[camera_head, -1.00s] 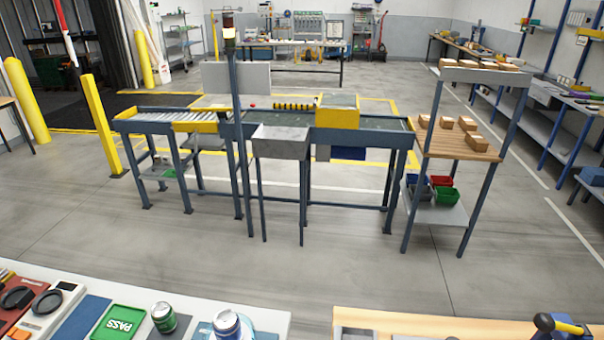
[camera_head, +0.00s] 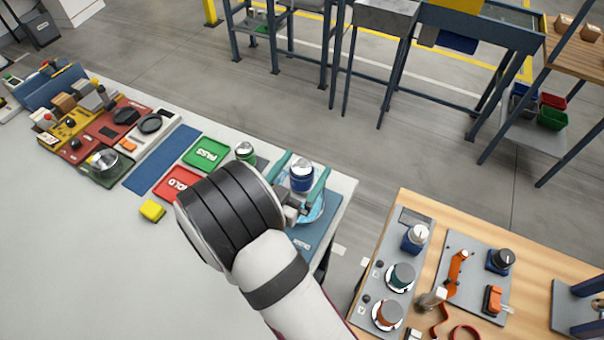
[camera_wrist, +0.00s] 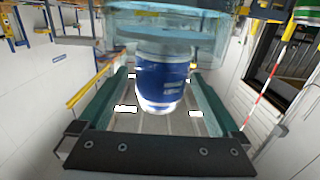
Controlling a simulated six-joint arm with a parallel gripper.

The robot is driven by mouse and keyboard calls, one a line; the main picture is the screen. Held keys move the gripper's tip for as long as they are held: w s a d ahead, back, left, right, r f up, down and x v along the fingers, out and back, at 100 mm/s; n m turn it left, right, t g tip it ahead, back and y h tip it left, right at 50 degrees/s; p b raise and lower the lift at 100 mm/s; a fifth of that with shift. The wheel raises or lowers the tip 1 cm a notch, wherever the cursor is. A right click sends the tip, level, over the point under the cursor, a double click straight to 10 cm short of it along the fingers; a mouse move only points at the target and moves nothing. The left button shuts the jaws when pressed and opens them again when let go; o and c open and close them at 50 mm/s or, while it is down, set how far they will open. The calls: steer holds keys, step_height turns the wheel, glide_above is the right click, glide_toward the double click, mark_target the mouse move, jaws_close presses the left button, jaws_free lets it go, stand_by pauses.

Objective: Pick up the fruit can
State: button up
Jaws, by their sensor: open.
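A blue can (camera_head: 302,178) with a silver top stands on a light blue round base (camera_head: 316,212) near the table's right end. A green can (camera_head: 245,153) stands to its left, beyond my wrist; it also shows at the top right of the wrist view (camera_wrist: 306,9). I cannot read which can is labelled fruit. My gripper (camera_head: 304,166) is open, with its teal fingers on either side of the blue can. In the wrist view the blue can (camera_wrist: 164,84) sits between the fingers, with gaps on both sides.
A green PASS tray (camera_head: 205,153), a red HOLD tray (camera_head: 176,187) and a yellow block (camera_head: 152,211) lie left of my arm. A wooden bench (camera_head: 440,215) with fixtures stands at right. The white table's front left is clear.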

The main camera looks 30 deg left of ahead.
steer(key=shift+w, duration=1.25)
jaws_close()
